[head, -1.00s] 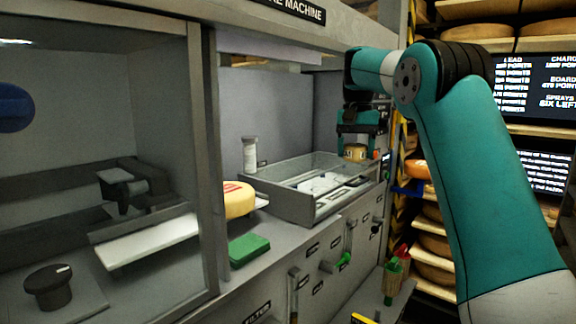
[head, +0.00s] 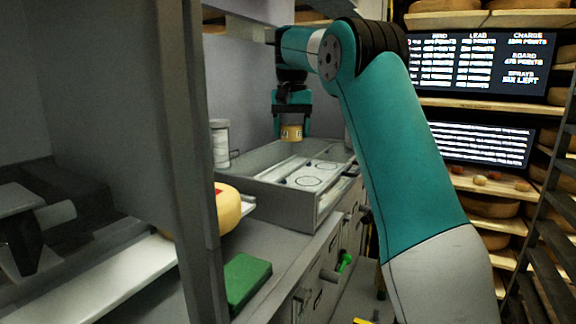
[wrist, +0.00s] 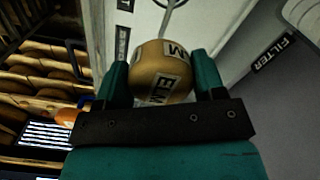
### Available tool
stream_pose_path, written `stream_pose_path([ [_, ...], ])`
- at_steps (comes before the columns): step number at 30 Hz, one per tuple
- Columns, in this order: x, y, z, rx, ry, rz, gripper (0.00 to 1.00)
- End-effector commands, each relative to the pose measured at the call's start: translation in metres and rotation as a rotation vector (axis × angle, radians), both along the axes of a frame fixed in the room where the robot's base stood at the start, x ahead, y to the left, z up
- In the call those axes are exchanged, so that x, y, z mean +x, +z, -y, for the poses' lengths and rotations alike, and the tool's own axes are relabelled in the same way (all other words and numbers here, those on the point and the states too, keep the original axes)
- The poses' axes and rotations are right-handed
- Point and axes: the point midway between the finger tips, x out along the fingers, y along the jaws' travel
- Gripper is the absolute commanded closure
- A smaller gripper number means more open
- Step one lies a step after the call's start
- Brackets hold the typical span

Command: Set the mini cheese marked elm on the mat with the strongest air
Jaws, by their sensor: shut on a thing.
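My gripper (head: 291,127) is shut on the mini cheese (head: 291,133), a small tan round with dark-lettered white labels. In the wrist view the mini cheese (wrist: 161,70) sits between the two teal fingers, and one label reads ELM. The gripper holds it in the air above the grey tray-like box (head: 275,190) on the counter. Pale mats with ring outlines lie inside this box; one mat (head: 309,181) shows a dark circle. The writing on the mats is too small to read.
A white canister (head: 220,143) stands left of the box. A large yellow cheese wheel (head: 227,207) and a green block (head: 246,279) are nearer on the counter. Screens (head: 480,65) and shelves of cheese wheels fill the right. A grey post stands at left.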

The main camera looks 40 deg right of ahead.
Motion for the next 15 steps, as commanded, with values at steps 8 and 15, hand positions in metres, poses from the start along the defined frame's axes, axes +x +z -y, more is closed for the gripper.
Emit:
stream_pose_path([
  [8, 0.0, -0.039, 0.0, -0.001, 0.0, 0.001, 0.62],
  [15, 0.0, -0.069, 0.0, 0.0, 0.0, 0.0, 0.62],
])
